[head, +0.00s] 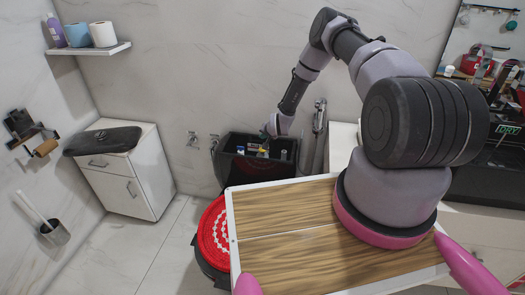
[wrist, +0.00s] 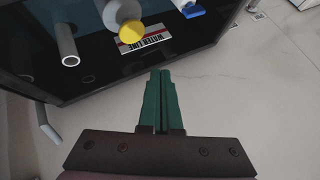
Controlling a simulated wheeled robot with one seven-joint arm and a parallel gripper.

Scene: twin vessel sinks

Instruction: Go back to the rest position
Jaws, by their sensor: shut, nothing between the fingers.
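My gripper (wrist: 161,74) shows in the wrist view with its two green fingers together, shut and empty. It points toward the lower edge of a black vessel or box (wrist: 100,82) that holds several small items. In the head view my arm reaches up and over, with its far end down at the black box (head: 229,165) by the back wall.
Inside the box are a yellow-tipped item (wrist: 131,33), a grey tube (wrist: 67,45) and a blue piece (wrist: 193,10). A white cabinet (head: 140,190) stands at left, a red round lid (head: 215,240) in front of the box. Floor between them is clear.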

